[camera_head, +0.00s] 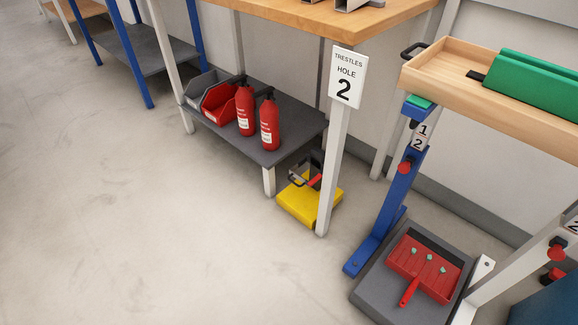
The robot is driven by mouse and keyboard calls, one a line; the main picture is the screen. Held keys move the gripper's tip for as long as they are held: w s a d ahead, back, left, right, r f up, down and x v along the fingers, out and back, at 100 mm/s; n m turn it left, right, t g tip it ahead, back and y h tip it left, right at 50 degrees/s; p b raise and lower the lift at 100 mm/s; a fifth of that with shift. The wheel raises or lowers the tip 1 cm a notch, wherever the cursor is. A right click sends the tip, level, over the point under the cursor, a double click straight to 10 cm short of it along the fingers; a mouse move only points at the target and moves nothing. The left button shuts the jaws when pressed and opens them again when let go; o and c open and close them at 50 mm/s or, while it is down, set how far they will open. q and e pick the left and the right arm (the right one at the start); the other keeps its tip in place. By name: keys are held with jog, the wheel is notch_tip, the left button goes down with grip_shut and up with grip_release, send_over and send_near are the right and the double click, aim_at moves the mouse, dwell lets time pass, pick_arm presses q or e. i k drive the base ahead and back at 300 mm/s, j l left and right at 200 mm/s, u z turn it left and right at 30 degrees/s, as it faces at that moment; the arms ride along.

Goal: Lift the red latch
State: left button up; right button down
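Several red parts could be the latch, and I cannot tell which. One red knob (404,167) sits on the blue trestle post (385,190), just below a plate marked 1 and 2 (420,134). Another red knob with a black collar (557,251) is on the white post (525,265) at the right, near a partly cut-off number plate (572,226). A further red piece (552,275) is just below it. A small red handle (314,180) shows on the yellow unit (308,207) on the floor. Neither gripper is in view.
A wooden tray (440,82) holding green pieces (540,75) rests on the trestle. A red dustpan (422,268) lies on the grey base between the posts. Floor (150,220) at left is clear.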

aim_at(309, 183)
jog(key=i+j, duration=0.2)
jog(key=j, duration=0.15)
jog(key=i+j+z, duration=0.15)
jog(key=i+j, duration=0.2)
jog(key=j, duration=0.35)
jog(key=i+j+z, duration=0.15)
jog(key=j, duration=0.2)
jog(key=i+j, duration=0.2)
jog(key=j, duration=0.15)
jog(key=i+j+z, duration=0.15)
jog(key=j, duration=0.25)
